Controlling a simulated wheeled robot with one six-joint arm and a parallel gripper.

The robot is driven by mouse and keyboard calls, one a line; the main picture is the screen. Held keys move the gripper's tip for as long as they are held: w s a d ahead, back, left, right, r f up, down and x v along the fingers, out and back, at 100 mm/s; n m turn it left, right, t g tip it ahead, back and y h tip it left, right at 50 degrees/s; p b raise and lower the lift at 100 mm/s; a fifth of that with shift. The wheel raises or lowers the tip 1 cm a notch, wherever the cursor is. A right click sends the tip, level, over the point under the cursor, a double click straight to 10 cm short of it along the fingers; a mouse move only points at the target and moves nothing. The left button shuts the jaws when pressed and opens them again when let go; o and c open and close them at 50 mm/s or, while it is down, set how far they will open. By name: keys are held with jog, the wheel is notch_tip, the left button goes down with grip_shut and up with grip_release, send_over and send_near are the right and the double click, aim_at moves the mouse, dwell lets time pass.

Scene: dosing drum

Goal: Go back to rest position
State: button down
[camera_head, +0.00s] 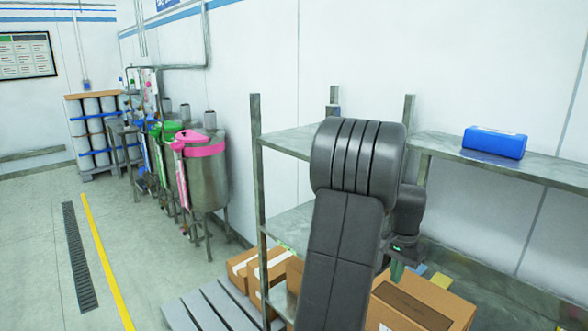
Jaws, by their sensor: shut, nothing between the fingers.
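My arm rises in the lower middle of the camera_head view, with a thick dark joint in front of the metal shelf rack (284,141). A smaller wrist part with a green light shows just right of the arm, over the boxes. No held object shows.
A blue case (494,142) lies on the right upper shelf. Cardboard boxes (425,300) stand low behind my arm. A grey pallet (215,308) lies at the rack's foot. Metal drums with coloured lids (207,175) line the wall. The left floor (150,270) is clear.

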aim_at(393, 292)
notch_tip(393, 292, down, 4)
jog(key=shift+r+b, duration=0.15)
jog(key=shift+b, duration=0.9)
jog(key=shift+r+p, duration=0.3)
jog(key=shift+r, duration=0.1)
